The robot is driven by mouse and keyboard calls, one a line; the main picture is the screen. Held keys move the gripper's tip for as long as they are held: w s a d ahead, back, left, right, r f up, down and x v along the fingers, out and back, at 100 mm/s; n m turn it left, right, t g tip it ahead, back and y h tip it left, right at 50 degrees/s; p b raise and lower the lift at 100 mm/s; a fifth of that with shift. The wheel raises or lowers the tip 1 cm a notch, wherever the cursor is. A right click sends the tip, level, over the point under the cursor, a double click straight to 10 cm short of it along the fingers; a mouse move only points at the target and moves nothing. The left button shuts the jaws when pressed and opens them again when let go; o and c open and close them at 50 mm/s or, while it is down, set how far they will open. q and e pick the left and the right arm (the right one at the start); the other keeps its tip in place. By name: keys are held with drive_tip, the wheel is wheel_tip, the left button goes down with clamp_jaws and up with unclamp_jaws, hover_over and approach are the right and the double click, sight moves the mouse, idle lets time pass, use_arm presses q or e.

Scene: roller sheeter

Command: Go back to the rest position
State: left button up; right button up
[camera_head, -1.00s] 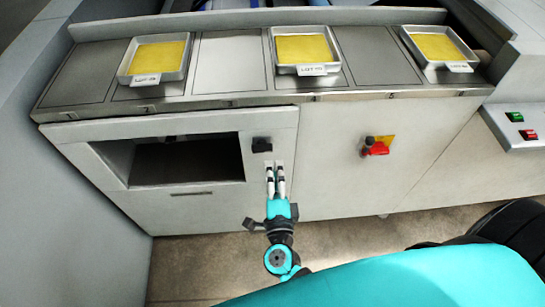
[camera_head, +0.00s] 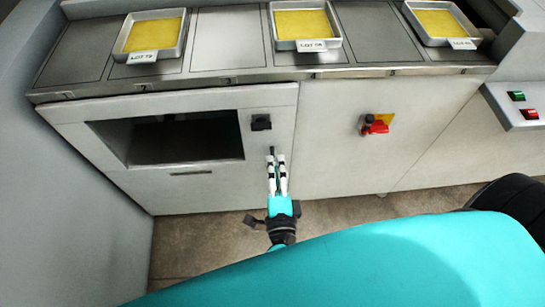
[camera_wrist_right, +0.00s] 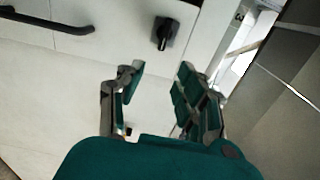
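My right gripper (camera_head: 277,157) is in front of the machine's pale front panel, just below and right of a black knob (camera_head: 261,122). Its two white-and-black fingers point at the panel. In the right wrist view the fingers of this gripper (camera_wrist_right: 160,72) stand apart with nothing between them. The knob (camera_wrist_right: 166,30) shows beyond the fingertips, apart from them. My left gripper is not in view.
Trays of yellow sheet (camera_head: 303,46) sit on the steel counter (camera_head: 231,40) above. An open compartment (camera_head: 172,139) is left of the knob. A red-and-yellow switch (camera_head: 376,124) is on the right panel. Red and green buttons (camera_head: 523,103) are at far right.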

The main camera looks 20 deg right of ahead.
drive_tip(key=s+a+f+n+g+y, duration=0.1)
drive_tip(key=s+f+n+g+y, duration=0.15)
drive_tip(key=f+n, duration=0.45)
drive_tip(key=s+a+f+n+g+y, duration=0.2)
drive_tip(key=s+f+n, duration=0.1)
drive_tip(key=f, duration=0.8)
drive_tip(key=s+a+f+n+g+y, duration=0.1)
drive_tip(key=s+f+n+g+y, duration=0.15)
drive_tip(key=f+n, duration=0.45)
drive_tip(key=s+d+f+n+g, duration=0.2)
drive_tip(key=s+d+f+g, duration=0.1)
drive_tip(key=s+f, duration=0.3)
drive_tip(key=s+d+f+n+g+h, duration=0.1)
drive_tip(key=s+d+f+n+g, duration=0.1)
drive_tip(key=s+d+f, duration=0.4)
drive_tip(key=s+d+f+n+g+h, duration=0.1)
drive_tip(key=s+d+f+n+g, duration=0.2)
drive_tip(key=s+f, duration=0.5)
drive_tip(key=s+d+g, duration=0.1)
drive_tip(key=s, duration=0.2)
drive_tip(key=shift+s+d, duration=0.15)
drive_tip(key=shift+d, duration=0.1)
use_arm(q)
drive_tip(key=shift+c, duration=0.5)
